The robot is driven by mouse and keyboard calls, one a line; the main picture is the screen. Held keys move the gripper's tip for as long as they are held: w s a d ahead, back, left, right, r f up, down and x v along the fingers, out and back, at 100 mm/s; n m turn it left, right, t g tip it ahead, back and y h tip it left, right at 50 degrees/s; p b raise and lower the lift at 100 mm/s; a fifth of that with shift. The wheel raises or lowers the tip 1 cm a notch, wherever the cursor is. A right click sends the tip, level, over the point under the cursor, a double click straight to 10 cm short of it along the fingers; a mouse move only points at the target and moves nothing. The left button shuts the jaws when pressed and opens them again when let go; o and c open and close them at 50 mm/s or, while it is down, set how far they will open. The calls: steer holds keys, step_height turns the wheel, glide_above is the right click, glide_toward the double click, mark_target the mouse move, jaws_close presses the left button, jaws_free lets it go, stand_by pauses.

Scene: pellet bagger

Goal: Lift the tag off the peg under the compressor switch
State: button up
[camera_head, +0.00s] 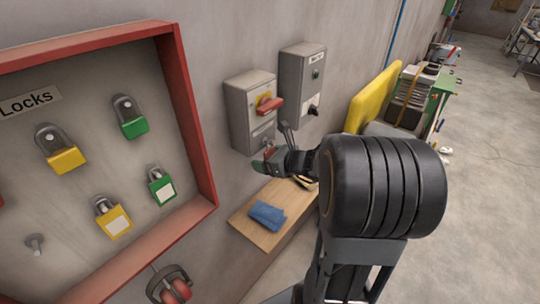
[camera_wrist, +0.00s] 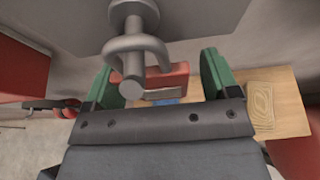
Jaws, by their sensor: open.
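A grey switch box (camera_head: 250,112) with a red handle on a yellow plate is on the wall; its label is too small to read. In the wrist view a grey metal peg (camera_wrist: 132,90) sticks out under it, with a grey loop (camera_wrist: 150,45) around it. A red tag (camera_wrist: 168,80) shows beyond the peg, between the fingers; whether they touch it is unclear. My gripper (camera_head: 268,162), with green fingertips, is open below the box. It also shows in the wrist view (camera_wrist: 158,82). In the head view the peg is mostly hidden.
A wooden shelf (camera_head: 286,196) with a blue cloth (camera_head: 267,215) is below my gripper. A second grey box (camera_head: 302,85) is to the right. A red-framed lock board (camera_head: 189,120) with several padlocks is at left. A loaded green cart (camera_head: 437,100) stands beyond my arm.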

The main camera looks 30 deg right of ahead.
steer(key=shift+w+a+f, duration=0.2)
steer(key=shift+w+f, duration=0.05)
steer(key=shift+w, duration=0.15)
steer(key=shift+c, duration=0.3)
steer(key=c, duration=0.9)
steer(key=shift+c, duration=0.2)
steer(key=shift+r+b, duration=0.2)
steer(key=shift+b, duration=0.1)
steer(key=s+d+b, duration=0.1)
steer(key=s+d, duration=0.2)
steer(key=s, duration=0.5)
steer(key=s+d+r+b, duration=0.1)
steer(key=s+d, duration=0.3)
steer(key=s, duration=0.4)
steer(key=shift+s+d, duration=0.2)
steer(key=shift+d, duration=0.05)
steer(key=shift+r, duration=0.2)
